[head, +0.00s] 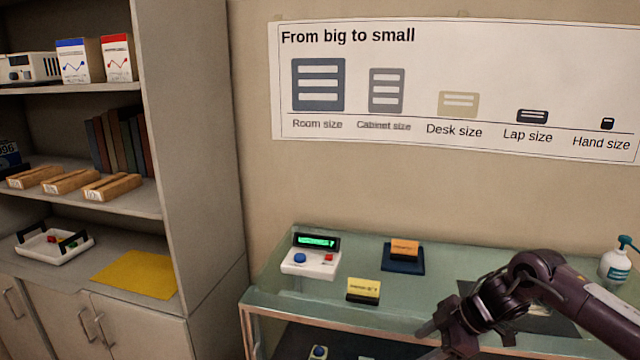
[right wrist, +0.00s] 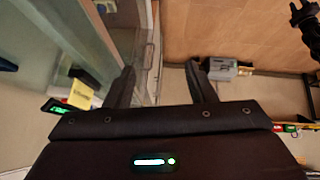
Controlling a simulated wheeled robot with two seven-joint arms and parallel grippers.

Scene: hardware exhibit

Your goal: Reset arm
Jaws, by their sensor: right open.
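My right arm (head: 540,285) comes in from the right over the glass display case in the head view. Its gripper (head: 430,340) is near the case's front edge. In the right wrist view the two dark fingers of this gripper (right wrist: 160,75) stand apart with nothing between them. My left arm does not show in the head view. A dark jointed part is cut off at the top right of the right wrist view; I cannot tell what it is.
A shelf unit (head: 195,130) stands left. A size poster (head: 455,90) hangs behind.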

